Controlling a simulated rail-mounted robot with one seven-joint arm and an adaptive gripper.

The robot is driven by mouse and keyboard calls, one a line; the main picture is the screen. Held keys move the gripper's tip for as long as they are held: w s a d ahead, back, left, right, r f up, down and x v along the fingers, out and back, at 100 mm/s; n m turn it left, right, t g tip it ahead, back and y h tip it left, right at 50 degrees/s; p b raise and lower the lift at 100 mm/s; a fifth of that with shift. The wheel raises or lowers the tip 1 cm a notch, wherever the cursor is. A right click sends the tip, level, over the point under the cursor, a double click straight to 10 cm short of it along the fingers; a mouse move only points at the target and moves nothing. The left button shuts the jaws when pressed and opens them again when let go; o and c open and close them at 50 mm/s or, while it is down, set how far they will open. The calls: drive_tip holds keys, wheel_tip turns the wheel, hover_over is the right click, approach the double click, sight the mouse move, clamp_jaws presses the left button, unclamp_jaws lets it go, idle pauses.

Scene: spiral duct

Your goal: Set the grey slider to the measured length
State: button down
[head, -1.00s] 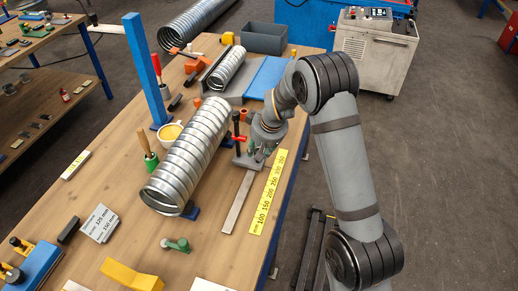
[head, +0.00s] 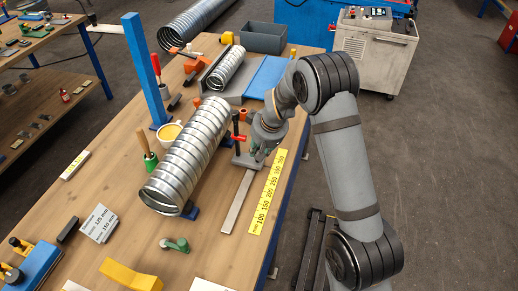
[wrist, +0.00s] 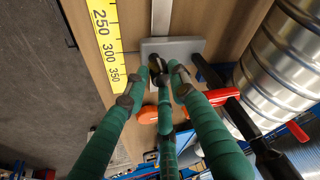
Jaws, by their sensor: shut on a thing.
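The grey slider (head: 240,161) is a flat block at the far end of a narrow metal strip (head: 238,202). In the wrist view the slider (wrist: 185,46) lies across the strip, beside the 300 mark of the yellow scale (wrist: 108,45). My gripper (head: 260,154) is low at the slider. In the wrist view its green-wrapped fingers (wrist: 157,82) close around a small dark part on the slider, and the exact contact is partly hidden.
A large spiral duct (head: 187,157) lies just left of the slider. A red-handled clamp (head: 238,137) stands close to my gripper, also seen in the wrist view (wrist: 222,97). A blue post (head: 146,70) rises behind the duct. Bench in front of the strip is clear.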

drive_tip(key=shift+w+a+r+b, duration=0.15)
drive_tip(key=shift+w+a+b, duration=0.05)
drive_tip(key=shift+w+b, duration=0.4)
drive_tip(key=shift+r, duration=0.15)
drive_tip(key=c, duration=1.8)
unclamp_jaws()
drive_tip(key=shift+s, duration=0.1)
drive_tip(key=shift+o, duration=1.3)
drive_tip(key=shift+s, duration=0.1)
drive_tip(key=shift+d, duration=0.1)
drive_tip(key=v, duration=1.1)
drive_tip(key=shift+s+r, duration=0.25)
drive_tip(key=shift+r, duration=0.05)
